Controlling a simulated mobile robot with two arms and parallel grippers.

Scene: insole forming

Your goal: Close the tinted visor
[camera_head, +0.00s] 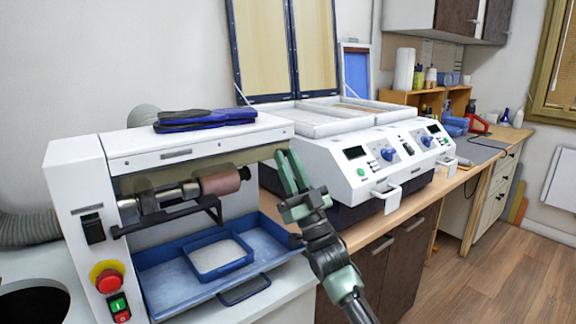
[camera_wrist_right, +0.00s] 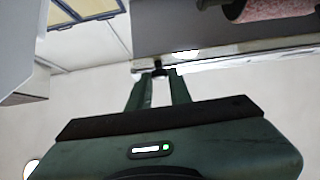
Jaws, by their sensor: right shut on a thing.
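The tinted visor (camera_head: 250,157) shows in the head view as a thin olive-brown strip under the front edge of the white grinding machine's top. It is seen nearly edge-on, raised above the roller (camera_head: 220,181). My right gripper (camera_head: 287,157) is at the visor's right end, with its fingers pointing up. In the wrist view my right gripper (camera_wrist_right: 159,74) is shut on a small dark piece at the visor's edge. My left gripper is not in view.
A black bar (camera_head: 180,218) runs below the roller. A blue tray (camera_head: 165,280) with a smaller blue container (camera_head: 221,272) sits beneath. A white twin-panel machine (camera_head: 345,150) stands close to the right.

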